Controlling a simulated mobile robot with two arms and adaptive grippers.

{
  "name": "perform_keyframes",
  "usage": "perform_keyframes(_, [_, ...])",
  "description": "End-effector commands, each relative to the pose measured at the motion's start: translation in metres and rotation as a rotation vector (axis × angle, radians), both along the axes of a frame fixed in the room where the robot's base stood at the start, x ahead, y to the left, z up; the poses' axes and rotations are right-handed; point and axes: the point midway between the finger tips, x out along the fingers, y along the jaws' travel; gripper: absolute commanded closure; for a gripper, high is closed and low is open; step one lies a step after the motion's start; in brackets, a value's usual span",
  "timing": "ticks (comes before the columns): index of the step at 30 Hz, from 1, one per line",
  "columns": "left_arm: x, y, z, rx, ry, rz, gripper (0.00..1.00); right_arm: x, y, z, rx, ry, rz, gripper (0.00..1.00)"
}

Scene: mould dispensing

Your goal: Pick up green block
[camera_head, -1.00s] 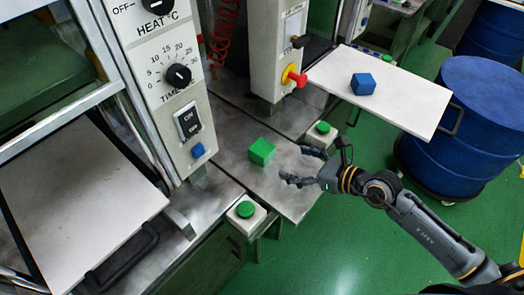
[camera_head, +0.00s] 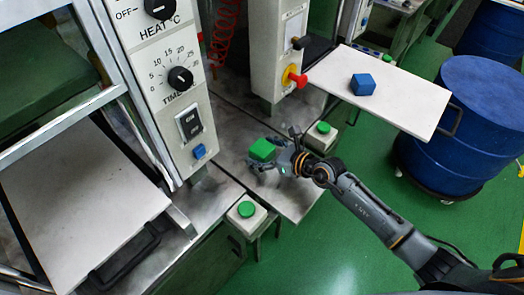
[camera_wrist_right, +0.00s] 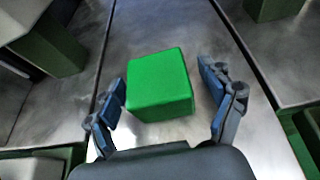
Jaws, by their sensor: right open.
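The green block (camera_head: 262,150) sits on the metal table between the two machine panels. My right gripper (camera_head: 266,158) is at the block, reaching in from the right. In the right wrist view the green block (camera_wrist_right: 160,85) lies between the two open fingers of the right gripper (camera_wrist_right: 168,100), with a visible gap on each side, wider on the right. The block rests on the metal surface. My left gripper is not in any view.
A blue block (camera_head: 362,84) lies on a white board (camera_head: 410,105) at the right. Green push buttons (camera_head: 246,209) (camera_head: 323,128) stand at the table's front edge. A control panel (camera_head: 165,85) rises left of the block. A blue drum (camera_head: 460,120) stands right.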

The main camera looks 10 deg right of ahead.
Motion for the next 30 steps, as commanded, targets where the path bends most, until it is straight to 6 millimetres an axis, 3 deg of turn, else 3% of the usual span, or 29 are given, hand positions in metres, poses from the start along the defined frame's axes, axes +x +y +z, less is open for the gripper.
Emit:
perform_keyframes(5, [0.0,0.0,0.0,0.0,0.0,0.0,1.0,0.0,0.0,0.0,0.0,0.0,0.0,0.18])
perform_keyframes(17, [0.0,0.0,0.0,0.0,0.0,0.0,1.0,0.0,0.0,0.0,0.001,0.001,0.0,0.99])
perform_keyframes(30, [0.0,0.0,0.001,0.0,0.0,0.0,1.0,0.001,0.001,0.01,0.006,-0.006,-0.001,1.0])
